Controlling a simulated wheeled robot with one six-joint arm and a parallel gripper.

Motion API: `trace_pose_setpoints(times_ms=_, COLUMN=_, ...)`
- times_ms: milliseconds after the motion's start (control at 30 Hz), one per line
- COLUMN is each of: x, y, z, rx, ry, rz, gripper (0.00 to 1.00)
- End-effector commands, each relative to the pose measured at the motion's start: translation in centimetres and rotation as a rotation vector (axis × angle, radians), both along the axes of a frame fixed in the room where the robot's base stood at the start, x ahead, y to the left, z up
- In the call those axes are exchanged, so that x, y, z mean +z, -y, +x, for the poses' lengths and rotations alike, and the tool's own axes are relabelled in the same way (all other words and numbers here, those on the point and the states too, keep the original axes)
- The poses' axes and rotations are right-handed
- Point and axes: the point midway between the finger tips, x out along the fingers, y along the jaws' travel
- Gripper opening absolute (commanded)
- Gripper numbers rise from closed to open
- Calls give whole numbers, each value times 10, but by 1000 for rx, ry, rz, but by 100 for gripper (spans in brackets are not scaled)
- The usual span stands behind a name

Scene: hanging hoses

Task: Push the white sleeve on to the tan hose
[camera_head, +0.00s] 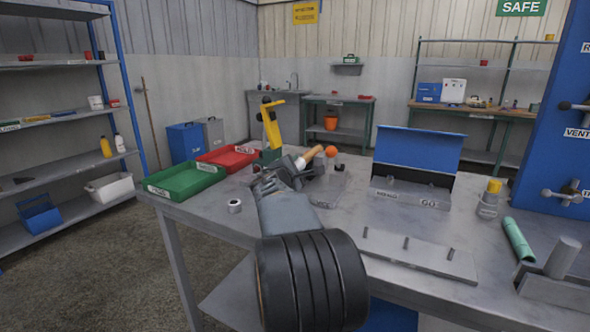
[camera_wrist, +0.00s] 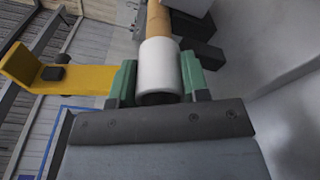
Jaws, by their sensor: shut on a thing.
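The white sleeve (camera_wrist: 160,68) sits between the two green fingers of my gripper (camera_wrist: 159,82), which is shut on it. The sleeve's near end shows a dark opening. The tan hose (camera_wrist: 158,20) lies in line with the sleeve at its far end. Whether the hose end is inside the sleeve or only against it, I cannot tell. In the head view, the tan hose (camera_head: 314,153) slants up to the right from the small white sleeve (camera_head: 301,162), just beyond my gripper. The fingers are partly hidden there by my wrist.
A yellow upright piece (camera_head: 271,124) stands close on the left of the gripper. Green (camera_head: 186,181) and red (camera_head: 229,158) trays are at the left, an open blue-lidded box (camera_head: 412,190) at the right.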

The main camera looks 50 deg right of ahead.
Motion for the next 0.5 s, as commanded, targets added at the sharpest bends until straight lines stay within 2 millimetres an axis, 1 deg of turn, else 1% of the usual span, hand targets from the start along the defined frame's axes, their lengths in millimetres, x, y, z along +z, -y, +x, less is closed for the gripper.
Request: trace_pose_setpoints(times_ms=500, x=0, y=4, z=1, rx=0, ry=0, rz=0, gripper=16)
